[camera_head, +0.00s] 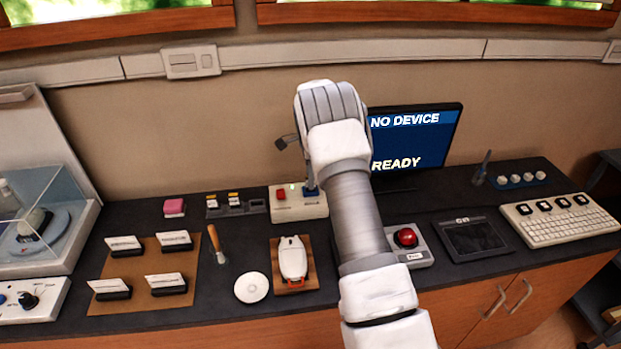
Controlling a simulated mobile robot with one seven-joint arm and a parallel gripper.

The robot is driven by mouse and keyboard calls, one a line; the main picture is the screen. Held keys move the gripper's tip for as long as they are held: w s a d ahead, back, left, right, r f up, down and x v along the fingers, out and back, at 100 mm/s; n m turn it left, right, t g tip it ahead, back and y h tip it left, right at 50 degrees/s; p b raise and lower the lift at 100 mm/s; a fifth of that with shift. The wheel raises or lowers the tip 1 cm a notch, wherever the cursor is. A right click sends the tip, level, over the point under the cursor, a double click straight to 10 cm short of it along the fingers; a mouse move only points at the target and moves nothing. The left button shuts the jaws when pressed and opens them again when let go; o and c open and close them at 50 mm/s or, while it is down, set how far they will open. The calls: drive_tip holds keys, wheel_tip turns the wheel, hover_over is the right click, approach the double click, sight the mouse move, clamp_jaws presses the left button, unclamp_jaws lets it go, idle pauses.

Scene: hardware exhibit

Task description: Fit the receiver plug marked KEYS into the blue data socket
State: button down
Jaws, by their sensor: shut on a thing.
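A cream box (284,210) with a red part and a small green light stands at the back of the counter, left of the screen. A blue part (311,191), seemingly the blue data socket, shows at its right side. My gripper (308,178) points down just above this part, mostly hidden behind my wrist. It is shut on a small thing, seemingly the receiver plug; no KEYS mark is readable. I cannot tell whether the plug touches the socket. A dark holder (256,206) to the left has small pieces with pale and yellow tops and a bare place.
The screen (417,135) behind my arm reads NO DEVICE and READY. A red button box (421,258), tablet (472,240) and keyboard (560,222) lie to the right. A white mouse-like device (293,257), disc (251,287) and brush (216,243) lie in front.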

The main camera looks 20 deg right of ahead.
drive_tip(key=shift+f, duration=0.2)
drive_tip(key=c, duration=0.7)
unclamp_jaws()
drive_tip(key=shift+c, duration=0.2)
drive_tip(key=shift+o, duration=0.2)
drive_tip(key=o, duration=0.4)
drive_tip(key=shift+o, duration=0.2)
drive_tip(key=shift+r, duration=0.1)
drive_tip(key=shift+r+p, duration=2)
drive_tip(key=shift+r, duration=1.4)
drive_tip(key=shift+r, duration=0.1)
